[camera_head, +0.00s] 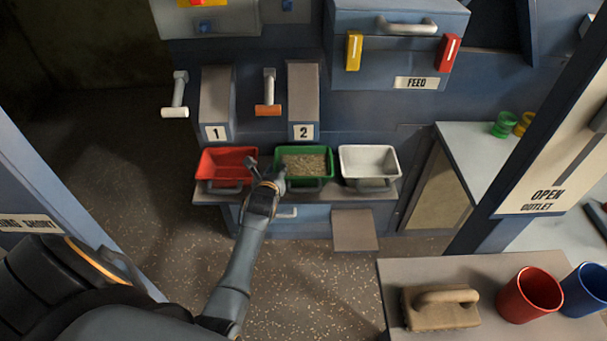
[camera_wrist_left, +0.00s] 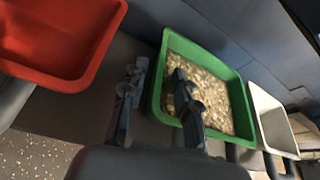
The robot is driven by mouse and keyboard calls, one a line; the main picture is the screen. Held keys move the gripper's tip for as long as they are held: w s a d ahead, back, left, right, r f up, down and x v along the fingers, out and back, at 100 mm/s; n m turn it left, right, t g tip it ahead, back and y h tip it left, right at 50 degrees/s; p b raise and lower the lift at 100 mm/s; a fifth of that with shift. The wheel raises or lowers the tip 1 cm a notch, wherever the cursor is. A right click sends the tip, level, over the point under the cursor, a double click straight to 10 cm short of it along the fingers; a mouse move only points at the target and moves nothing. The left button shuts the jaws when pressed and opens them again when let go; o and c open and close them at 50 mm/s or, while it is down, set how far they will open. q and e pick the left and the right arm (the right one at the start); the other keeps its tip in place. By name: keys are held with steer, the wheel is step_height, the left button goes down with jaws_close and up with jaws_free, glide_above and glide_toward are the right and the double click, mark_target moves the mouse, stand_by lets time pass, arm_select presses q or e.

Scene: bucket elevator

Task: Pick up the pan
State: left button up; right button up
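Three pans stand in a row on a grey ledge (camera_head: 335,195): a red pan (camera_head: 228,160), a green pan (camera_head: 328,160) full of pale grain, and a white pan (camera_head: 392,160). Each has a handle at its front. My left gripper (camera_head: 266,168) is open at the green pan's left front corner. In the left wrist view, the gripper (camera_wrist_left: 157,98) has one finger left of the green pan (camera_wrist_left: 243,92) and the other over its grain, with the left wall between them. I cannot tell whether the fingers touch it. My right gripper is not in view.
Chutes marked 1 (camera_head: 215,105) and 2 (camera_head: 303,100) rise behind the pans, with levers beside them. A table (camera_head: 400,265) at the lower right holds a brush-like block (camera_head: 440,312), a red cup (camera_head: 530,295) and a blue cup (camera_head: 585,290). The speckled floor is open at the front.

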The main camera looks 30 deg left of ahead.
arm_select(q)
jaws_close()
steer(key=shift+r, duration=0.1)
stand_by(0.3)
